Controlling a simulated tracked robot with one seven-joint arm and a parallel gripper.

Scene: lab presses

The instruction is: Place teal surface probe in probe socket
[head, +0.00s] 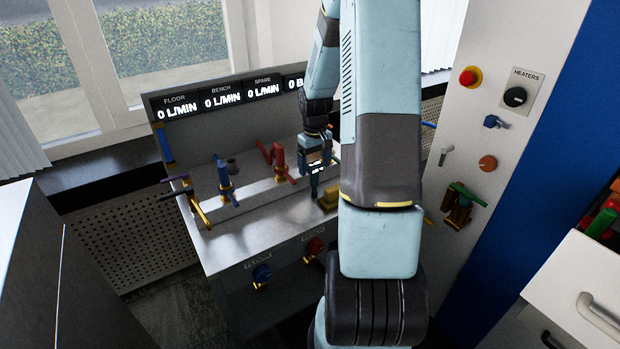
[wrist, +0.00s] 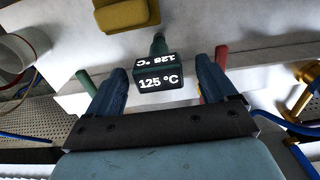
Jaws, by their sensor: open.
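The teal surface probe (wrist: 160,72) shows in the wrist view as a dark teal box with a display reading 125 °C. Its narrow teal stem points away from me, near a yellow block (wrist: 127,14). My gripper (wrist: 163,80) is open, with one blue finger on each side of the probe box and a visible gap on both sides. In the head view the probe (head: 315,186) is a small dark teal upright piece below my gripper (head: 314,160), over the bench, beside the yellow block (head: 329,198). I cannot tell which part is the probe socket.
The metal bench (head: 235,225) carries a blue valve (head: 225,180), a red valve (head: 279,160) and a brass-and-purple valve (head: 195,203). A heater panel (head: 515,100) with knobs stands at right. The bench's front left is clear.

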